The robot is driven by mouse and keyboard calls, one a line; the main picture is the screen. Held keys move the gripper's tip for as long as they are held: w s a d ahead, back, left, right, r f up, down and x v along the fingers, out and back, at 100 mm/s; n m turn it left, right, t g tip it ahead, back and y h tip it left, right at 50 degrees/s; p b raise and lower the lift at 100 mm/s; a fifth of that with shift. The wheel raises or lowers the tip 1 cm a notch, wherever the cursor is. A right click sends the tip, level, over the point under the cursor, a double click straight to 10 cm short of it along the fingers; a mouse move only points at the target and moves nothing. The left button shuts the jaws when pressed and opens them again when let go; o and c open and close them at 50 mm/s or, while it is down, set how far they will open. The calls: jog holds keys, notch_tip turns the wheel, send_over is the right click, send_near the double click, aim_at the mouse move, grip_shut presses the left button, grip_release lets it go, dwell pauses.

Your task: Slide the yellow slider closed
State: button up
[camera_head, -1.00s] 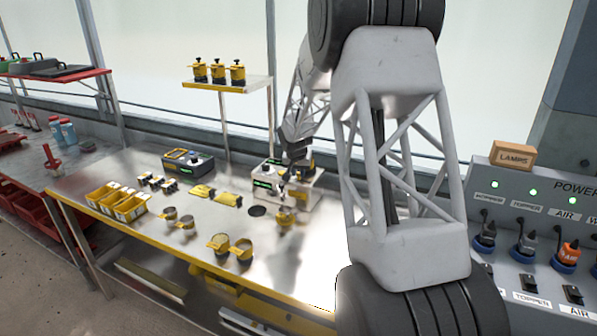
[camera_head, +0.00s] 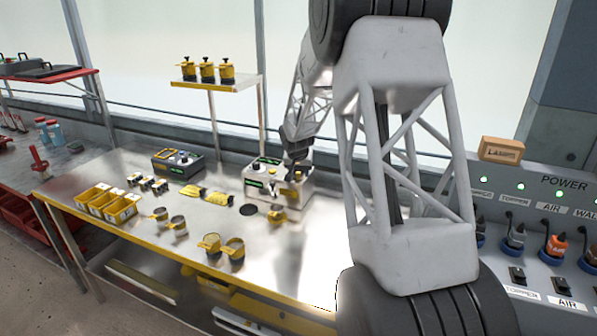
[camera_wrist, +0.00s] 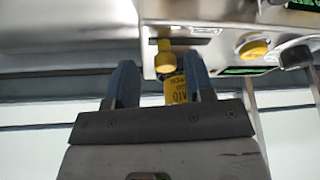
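The yellow slider (camera_wrist: 166,57) shows in the wrist view as a yellow knob at the left end of a dark slot on the pale box. In the head view this box (camera_head: 254,194) stands at the back of the steel table; I cannot make out the slider clearly there. My gripper (camera_wrist: 160,62) is open, with one blue-grey finger on each side of the knob and visible gaps between. Whether a finger touches it is not clear. In the head view my gripper (camera_head: 297,160) is at the box's top right, partly blurred into it.
The box also carries a yellow round knob (camera_wrist: 253,49) and a dark knob (camera_wrist: 296,57), right of the slider. A yellow lettered part (camera_wrist: 177,94) shows between my fingers. Yellow cups (camera_head: 233,248) and yellow bins (camera_head: 98,207) stand on the table (camera_head: 290,262).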

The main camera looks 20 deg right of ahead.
jog(key=shift+a+r, duration=0.1)
jog(key=shift+r, duration=0.05)
jog(key=v, duration=0.7)
jog(key=shift+s+r, duration=0.15)
jog(key=shift+r, duration=0.05)
dwell(0.4)
jog(key=shift+s+a, duration=0.1)
dwell(0.4)
jog(key=s+a+r+n, duration=0.1)
jog(key=s+a+r, duration=0.3)
jog(key=s, duration=0.5)
jog(key=s+a+r+n+y, duration=0.1)
jog(key=s+a+r, duration=0.25)
jog(key=s, duration=0.45)
jog(key=s+a+r+n, duration=0.1)
jog(key=s+a+r, duration=0.25)
jog(key=s, duration=0.55)
jog(key=s+a+f+n, duration=0.1)
jog(key=s+a, duration=0.2)
jog(key=s, duration=1.1)
jog(key=s+a+f+n+g+y, duration=0.1)
jog(key=s+a, duration=0.3)
jog(key=s, duration=1)
jog(key=shift+a+f+n, duration=0.25)
jog(key=shift+f+n, duration=0.15)
jog(key=shift+f, duration=0.1)
